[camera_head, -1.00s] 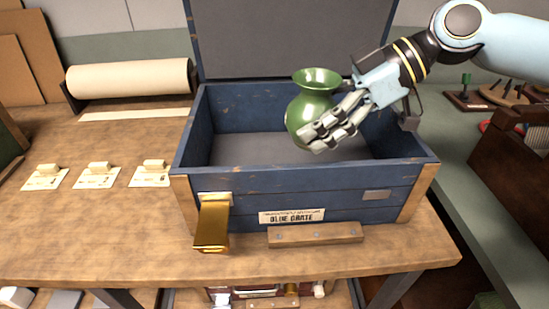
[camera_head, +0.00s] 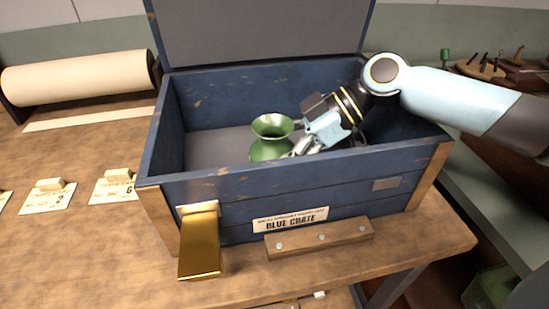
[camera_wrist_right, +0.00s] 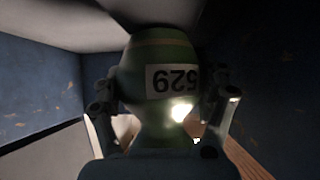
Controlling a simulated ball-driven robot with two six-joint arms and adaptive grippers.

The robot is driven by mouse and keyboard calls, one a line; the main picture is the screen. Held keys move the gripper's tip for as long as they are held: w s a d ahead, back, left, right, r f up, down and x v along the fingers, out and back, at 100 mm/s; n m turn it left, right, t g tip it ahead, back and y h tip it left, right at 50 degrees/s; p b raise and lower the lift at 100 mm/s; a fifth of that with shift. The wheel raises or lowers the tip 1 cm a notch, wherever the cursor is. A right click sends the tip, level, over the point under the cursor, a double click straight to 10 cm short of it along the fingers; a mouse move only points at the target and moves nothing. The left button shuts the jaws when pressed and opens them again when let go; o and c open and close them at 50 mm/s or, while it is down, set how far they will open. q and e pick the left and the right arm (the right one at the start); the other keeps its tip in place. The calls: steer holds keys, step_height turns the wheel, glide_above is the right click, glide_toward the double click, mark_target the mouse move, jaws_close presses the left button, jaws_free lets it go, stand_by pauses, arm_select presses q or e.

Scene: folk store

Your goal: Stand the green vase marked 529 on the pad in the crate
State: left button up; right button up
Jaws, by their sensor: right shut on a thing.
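The green vase (camera_head: 266,148) is upright inside the blue crate (camera_head: 290,183), its lower part hidden by the crate's front wall. My right gripper (camera_head: 298,148) reaches into the crate from the right and is shut on the vase. In the right wrist view the vase (camera_wrist_right: 160,65) sits between the two fingers, and its white label reads 529 upside down. The grey pad (camera_head: 212,148) shows on the crate floor, left of the vase. I cannot tell whether the vase's base touches the pad. My left gripper is not in view.
The crate's lid (camera_head: 260,30) stands open at the back. A brass latch (camera_head: 200,240) hangs at the front left. Numbered cards (camera_head: 47,196) and a paper roll (camera_head: 80,78) lie on the workbench to the left. A wooden strip (camera_head: 320,238) is at the crate's front.

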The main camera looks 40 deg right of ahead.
steer(key=shift+f, duration=0.35)
steer(key=o, duration=1)
steer(key=shift+f, duration=0.1)
steer(key=shift+c, duration=0.2)
steer(key=o, duration=0.4)
steer(key=shift+o, duration=0.2)
steer(key=shift+r, duration=0.2)
steer(key=p+v, duration=0.2)
steer(key=v, duration=0.5)
steer(key=shift+s+d+r, duration=0.1)
steer(key=shift+s+d, duration=0.05)
